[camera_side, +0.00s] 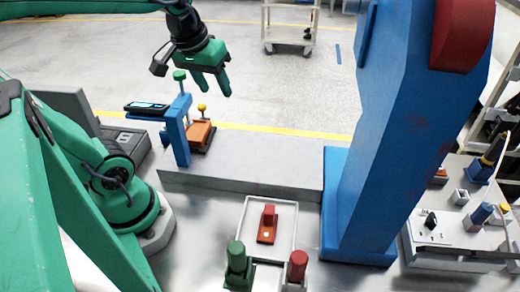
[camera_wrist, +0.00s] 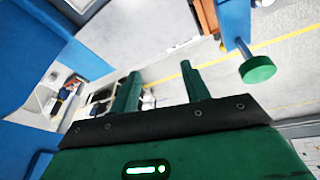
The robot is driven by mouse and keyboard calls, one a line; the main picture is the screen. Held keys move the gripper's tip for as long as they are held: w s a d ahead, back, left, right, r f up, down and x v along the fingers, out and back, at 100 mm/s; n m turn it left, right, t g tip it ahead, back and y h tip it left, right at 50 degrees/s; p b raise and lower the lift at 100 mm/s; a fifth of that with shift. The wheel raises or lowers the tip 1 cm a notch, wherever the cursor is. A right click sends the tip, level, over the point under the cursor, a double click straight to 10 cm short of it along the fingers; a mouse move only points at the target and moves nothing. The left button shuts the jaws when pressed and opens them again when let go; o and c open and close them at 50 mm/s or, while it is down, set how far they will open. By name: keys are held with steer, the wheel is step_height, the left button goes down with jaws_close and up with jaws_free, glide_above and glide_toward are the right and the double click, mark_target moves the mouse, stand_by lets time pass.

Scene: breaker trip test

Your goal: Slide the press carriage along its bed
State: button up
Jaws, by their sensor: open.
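The grey bed (camera_side: 250,165) is a long flat slab, running from a blue bracket on the left to the tall blue press frame (camera_side: 385,130). An orange block (camera_side: 201,136) with a yellow knob, which looks like the carriage, sits at the bed's left end, partly behind the bracket. In the wrist view an orange-brown block (camera_wrist: 207,14) shows at the top edge. My gripper (camera_side: 218,92) is open and empty, above and slightly right of the orange block and clear of it. In the wrist view its two green fingers (camera_wrist: 160,76) stand apart with nothing between them.
The blue bracket (camera_side: 176,137) carries a green knob (camera_side: 180,75), close left of my gripper; the knob also shows in the wrist view (camera_wrist: 258,70). A white tray (camera_side: 283,212) with a red switch, a green button (camera_side: 238,262) and a red button (camera_side: 297,266) are in front.

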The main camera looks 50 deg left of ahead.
steer(key=w+a+f+n+g+h, duration=0.1)
steer(key=w+a+f+n+g, duration=0.1)
steer(key=a+n, duration=0.5)
steer(key=w+a+f+n+g, duration=0.3)
steer(key=a+f+n, duration=0.2)
steer(key=a+n, duration=0.3)
steer(key=shift+w+a+f+h, duration=0.15)
steer(key=shift+a+f+h, duration=0.2)
steer(key=shift+a, duration=0.75)
steer(key=shift+s+d+f, duration=0.1)
steer(key=shift+s+f, duration=0.15)
steer(key=shift+f, duration=1)
steer(key=shift+s+d+f, duration=0.1)
steer(key=shift+s+f, duration=0.15)
steer(key=shift+f, duration=1.05)
steer(key=shift+s+f, duration=0.25)
steer(key=shift+f, duration=1)
steer(key=shift+c, duration=0.5)
jaws_close()
